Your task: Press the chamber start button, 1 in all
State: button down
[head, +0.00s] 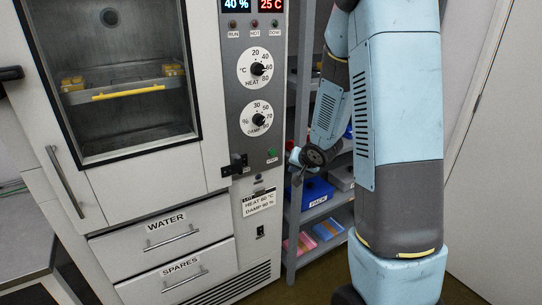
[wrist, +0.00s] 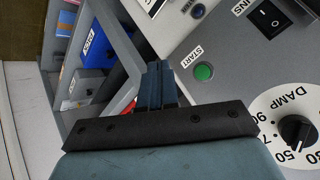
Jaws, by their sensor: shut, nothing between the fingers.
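The green start button (head: 271,154) is low on the grey control panel of the chamber (head: 216,130), below the DAMP dial (head: 260,118). In the wrist view the button (wrist: 203,71) stands beside its START label (wrist: 192,56). My gripper (head: 295,158) is to the right of the button in the head view, by the panel's right edge. Its fingers are shut and empty in the wrist view (wrist: 157,68), a little left of the button. They appear apart from the button; the exact gap in depth is hard to tell.
The HEAT dial (head: 257,69) and displays reading 40 % and 25 C are higher on the panel. A rocker switch (wrist: 269,14) is near. A grey shelf rack (head: 293,225) with blue bins stands right of the chamber.

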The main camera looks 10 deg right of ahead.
aim_at(273, 152)
jog(key=shift+a, duration=0.2)
jog(key=shift+w+a, duration=0.45)
jog(key=shift+w, duration=0.9)
jog(key=shift+w+a, duration=0.45)
jog(key=shift+w, duration=0.95)
jog(key=shift+w+a, duration=0.45)
jog(key=shift+w, duration=0.9)
jog(key=shift+w, duration=0.15)
jog(key=shift+w+a+r, duration=0.1)
jog(key=shift+w, duration=0.3)
jog(key=shift+w+a, duration=0.15)
jog(key=shift+w, duration=0.2)
jog(key=shift+s, duration=0.1)
jog(key=shift+s+d, duration=0.3)
jog(key=shift+s, duration=0.35)
